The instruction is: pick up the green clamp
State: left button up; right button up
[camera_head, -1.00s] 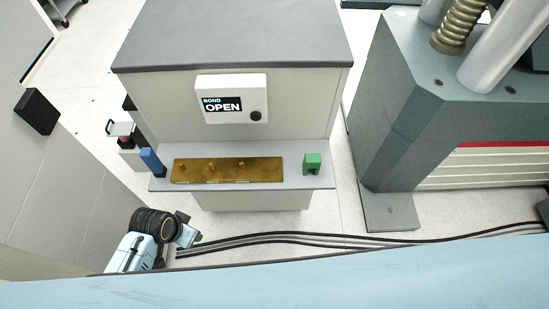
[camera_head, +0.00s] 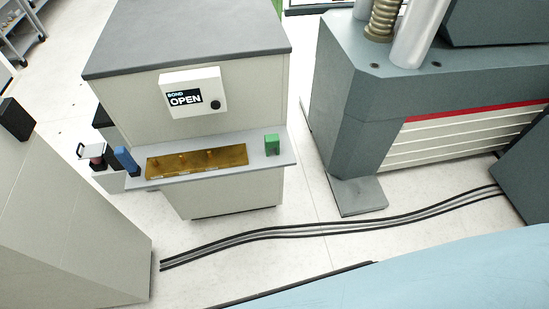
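The green clamp (camera_head: 272,144) is a small block standing near the right end of the grey shelf (camera_head: 268,163) on the front of the cabinet. It stands apart from the brass-coloured plate (camera_head: 198,160) to its left. Nothing touches or covers the clamp. Neither of my grippers shows in the head view now. A large pale blue surface, part of my own body, fills the lower right.
A blue block (camera_head: 127,160) stands at the shelf's left end. The cabinet (camera_head: 145,128) bears a sign reading "BOND OPEN". A large grey machine (camera_head: 345,115) stands on the right. Dark cables (camera_head: 330,228) cross the floor in front. Pale floor separates cabinet and machine.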

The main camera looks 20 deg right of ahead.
aim_at(272, 140)
jog(key=u, duration=1.2)
jog(key=i, duration=0.95)
jog(key=z, duration=2)
